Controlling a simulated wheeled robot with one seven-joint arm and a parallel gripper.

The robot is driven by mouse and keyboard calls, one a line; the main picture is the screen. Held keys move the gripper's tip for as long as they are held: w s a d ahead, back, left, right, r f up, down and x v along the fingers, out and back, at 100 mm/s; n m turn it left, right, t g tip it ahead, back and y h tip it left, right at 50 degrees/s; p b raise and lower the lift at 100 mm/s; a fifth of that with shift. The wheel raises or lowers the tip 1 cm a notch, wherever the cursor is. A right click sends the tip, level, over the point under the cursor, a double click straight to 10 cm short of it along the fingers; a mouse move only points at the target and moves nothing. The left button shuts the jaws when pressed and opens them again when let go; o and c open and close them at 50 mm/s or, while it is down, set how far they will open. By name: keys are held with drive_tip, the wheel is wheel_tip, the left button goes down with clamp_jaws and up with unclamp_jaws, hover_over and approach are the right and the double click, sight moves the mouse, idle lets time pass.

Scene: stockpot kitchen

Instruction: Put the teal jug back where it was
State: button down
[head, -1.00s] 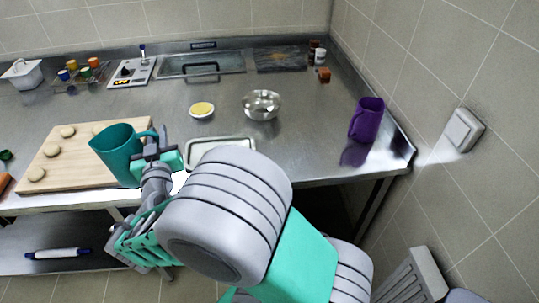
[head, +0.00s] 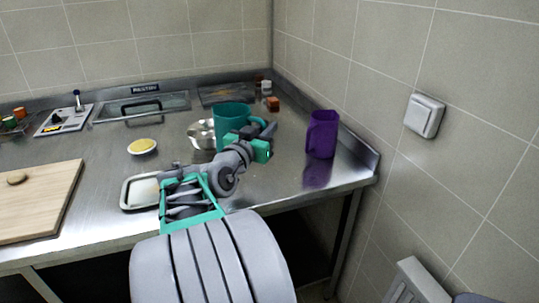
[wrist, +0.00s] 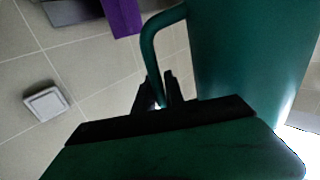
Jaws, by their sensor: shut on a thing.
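A purple jug (head: 321,135) stands to the right near the counter's end. A metal bowl (head: 201,135), a yellow-filled dish (head: 142,147) and a white tray (head: 140,192) are to the left. A wooden board (head: 40,205) lies at far left. Counter between the teal and purple jugs is clear.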

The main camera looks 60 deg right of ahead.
drive_tip(key=d+f, duration=0.8)
drive_tip(key=f, duration=0.2)
drive_tip(key=shift+w+d+f, duration=0.15)
drive_tip(key=shift+f, duration=0.2)
drive_tip(key=c, duration=1.4)
unclamp_jaws()
